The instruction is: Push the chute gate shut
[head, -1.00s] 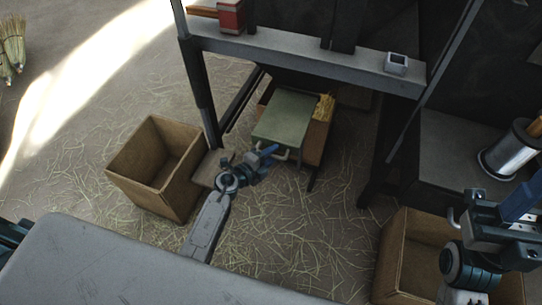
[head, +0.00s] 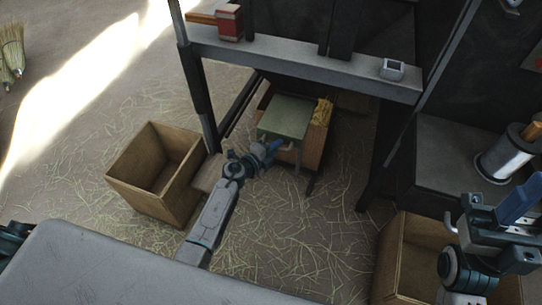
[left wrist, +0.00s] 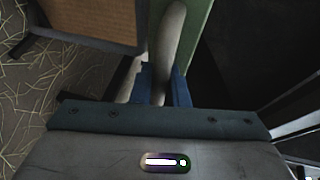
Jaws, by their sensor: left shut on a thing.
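The chute gate is a flat green panel (head: 286,116) under the bench frame, over a brown wooden chute box. A pale bar handle (head: 292,146) is on its near edge. My left gripper (head: 273,150) is shut on this handle. In the left wrist view the pale handle (left wrist: 167,45) runs between the blue fingers (left wrist: 162,86), with a strip of the green gate (left wrist: 196,40) beside it. How far the gate's far edge reaches is hidden under the bench. My right gripper (head: 519,204) is at the right edge, away from the gate; its jaws are unclear.
Straw (head: 324,106) shows at the chute's right side. An open wooden box (head: 143,190) stands left of my left arm, another (head: 395,262) at lower right. The bench beam (head: 300,62) crosses above the gate. A metal spool (head: 502,160) sits at right.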

